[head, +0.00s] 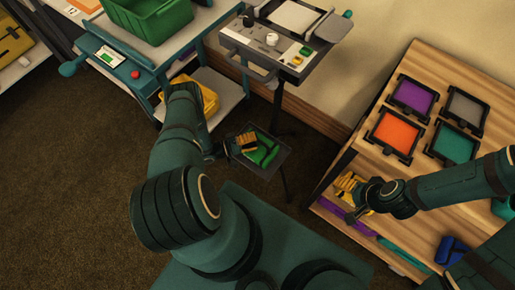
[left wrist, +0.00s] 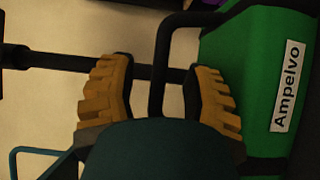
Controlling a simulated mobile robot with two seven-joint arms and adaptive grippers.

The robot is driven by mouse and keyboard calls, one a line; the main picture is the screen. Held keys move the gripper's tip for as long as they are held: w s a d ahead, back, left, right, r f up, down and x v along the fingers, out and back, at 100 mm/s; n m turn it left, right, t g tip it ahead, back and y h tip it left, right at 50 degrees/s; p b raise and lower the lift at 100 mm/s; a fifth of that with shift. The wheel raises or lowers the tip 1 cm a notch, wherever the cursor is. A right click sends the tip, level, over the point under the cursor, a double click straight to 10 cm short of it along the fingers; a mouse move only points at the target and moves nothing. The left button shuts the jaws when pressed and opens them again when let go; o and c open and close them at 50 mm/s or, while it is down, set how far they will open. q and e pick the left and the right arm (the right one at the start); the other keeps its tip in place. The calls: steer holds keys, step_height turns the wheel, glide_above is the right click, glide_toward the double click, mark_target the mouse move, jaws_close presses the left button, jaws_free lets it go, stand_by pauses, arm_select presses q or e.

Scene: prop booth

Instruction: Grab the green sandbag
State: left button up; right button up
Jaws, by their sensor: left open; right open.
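The green sandbag (head: 265,155) lies on a small dark stand (head: 246,163) in the middle of the head view. In the left wrist view the green sandbag (left wrist: 250,65) fills the right side, with a white "Ampelvo" label and a black handle (left wrist: 159,65). My left gripper (head: 246,143) is at the sandbag's left side. In the left wrist view my left gripper (left wrist: 160,68) is open, its yellow fingers on either side of the black handle. Whether they touch it is unclear. My right gripper (head: 347,185) is open over the wooden table's near left edge, away from the sandbag.
The wooden table (head: 440,75) on the right holds purple, grey, orange and teal framed panels. A grey console (head: 265,50) stands behind the stand. A teal-framed bench (head: 130,70) at the left bears a green crate (head: 150,20). Open carpet lies at the lower left.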

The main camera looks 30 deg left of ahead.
arm_select(q)
steer(key=shift+x, duration=0.8)
steer(key=shift+o, duration=0.2)
jaws_close()
steer(key=shift+w+r, duration=0.1)
steer(key=shift+r, duration=0.05)
